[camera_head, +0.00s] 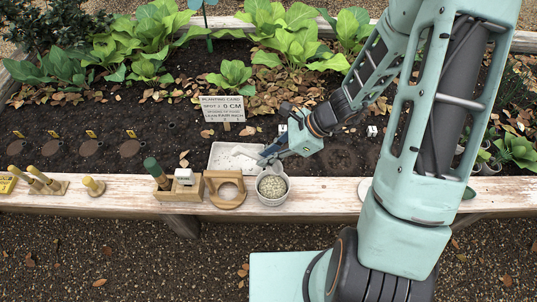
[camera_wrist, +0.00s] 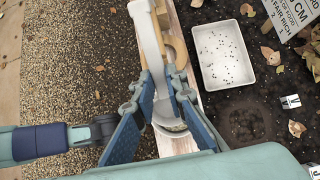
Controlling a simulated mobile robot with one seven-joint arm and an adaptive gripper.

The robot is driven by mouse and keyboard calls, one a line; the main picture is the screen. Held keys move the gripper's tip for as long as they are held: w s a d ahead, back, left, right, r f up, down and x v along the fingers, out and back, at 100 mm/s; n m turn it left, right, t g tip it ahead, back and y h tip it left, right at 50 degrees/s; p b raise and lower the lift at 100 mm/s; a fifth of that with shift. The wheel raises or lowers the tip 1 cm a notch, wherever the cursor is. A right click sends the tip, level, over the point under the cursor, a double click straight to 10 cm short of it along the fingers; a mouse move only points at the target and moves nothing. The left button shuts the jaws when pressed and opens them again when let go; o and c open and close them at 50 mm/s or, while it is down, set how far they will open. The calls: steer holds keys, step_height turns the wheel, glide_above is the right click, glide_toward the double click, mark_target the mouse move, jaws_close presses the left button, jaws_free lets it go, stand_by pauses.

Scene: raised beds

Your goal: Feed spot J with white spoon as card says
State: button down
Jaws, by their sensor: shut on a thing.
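My gripper (camera_wrist: 160,85) is shut on the white spoon (camera_wrist: 147,35), whose pale shaft passes between the fingers in the wrist view. In the head view my gripper (camera_head: 268,157) is just above the pot of pale grains (camera_head: 272,188) on the plank. The pot also shows below the fingers in the wrist view (camera_wrist: 174,128). Whether the spoon's lower end touches the grains is hidden. The planting card (camera_head: 222,108) stands in the soil; its lower lines read FAIR RICH over 2 1 in the wrist view. A marker apparently lettered J (camera_wrist: 315,171) is at the lower right corner.
A white tray (camera_head: 226,157) with dark specks lies behind the plank (camera_head: 120,193). A wooden ring stand (camera_head: 226,204) and a block holding a green-handled tool (camera_head: 157,173) are left of the pot. A round dark soil patch (camera_wrist: 245,120) and another marker (camera_wrist: 290,101) are right. Leafy plants stand behind.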

steer(key=shift+f+b, duration=4.05)
steer(key=shift+f, duration=0.75)
steer(key=shift+d+f+b, duration=0.15)
steer(key=shift+f+b, duration=0.35)
steer(key=shift+b, duration=0.1)
steer(key=shift+r, duration=0.1)
stand_by(0.7)
steer(key=shift+r+p, duration=4.25)
steer(key=shift+r, duration=0.7)
steer(key=shift+r, duration=0.1)
